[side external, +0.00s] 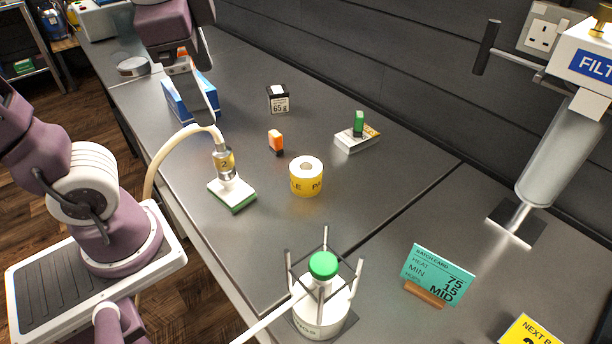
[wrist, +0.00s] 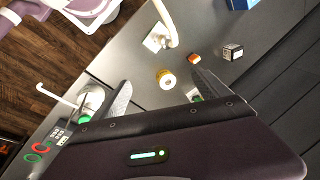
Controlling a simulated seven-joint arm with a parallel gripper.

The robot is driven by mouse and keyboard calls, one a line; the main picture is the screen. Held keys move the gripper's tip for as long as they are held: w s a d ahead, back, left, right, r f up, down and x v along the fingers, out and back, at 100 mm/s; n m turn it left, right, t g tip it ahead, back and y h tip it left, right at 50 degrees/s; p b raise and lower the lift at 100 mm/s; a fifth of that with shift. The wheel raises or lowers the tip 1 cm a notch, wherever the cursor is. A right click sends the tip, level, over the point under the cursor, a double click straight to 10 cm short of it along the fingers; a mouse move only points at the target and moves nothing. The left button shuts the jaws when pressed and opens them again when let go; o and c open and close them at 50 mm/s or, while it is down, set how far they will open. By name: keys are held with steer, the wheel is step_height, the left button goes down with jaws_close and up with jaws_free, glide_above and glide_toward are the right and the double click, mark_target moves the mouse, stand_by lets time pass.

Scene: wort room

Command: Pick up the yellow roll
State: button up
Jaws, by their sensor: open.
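The yellow roll (side external: 305,187) stands upright on the grey bench, with a white top, a hole in its middle and dark lettering on its side. In the wrist view the roll (wrist: 166,80) appears between the fingers, well beyond them and apart from them. My gripper (wrist: 162,80) is open and empty. In the side view my gripper hangs from the top left, above the bench, to the left of and behind the roll. Its fingertips are hard to tell from the blue thing (side external: 207,88) there.
An orange block (side external: 275,140) and a black-and-white box (side external: 277,99) stand behind the roll. A hosed fitting (side external: 224,163) on a green-edged block is left. A white box (side external: 357,139) with a green piece is right.

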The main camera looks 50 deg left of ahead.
steer(key=w+m+g+y, duration=0.2)
steer(key=w+m+y, duration=0.4)
steer(key=w+m, duration=0.25)
steer(key=m+t+y, duration=0.1)
steer(key=m+y, duration=0.4)
glide_above(311, 181)
steer(key=shift+m, duration=0.25)
steer(key=f, duration=2.5)
steer(key=shift+s+d+f, duration=0.1)
steer(key=shift+d+f, duration=0.2)
steer(key=shift+f, duration=0.05)
steer(key=x, duration=0.5)
steer(key=w+x, duration=0.1)
steer(key=x, duration=0.1)
steer(key=shift+f, duration=0.1)
steer(key=c, duration=1.5)
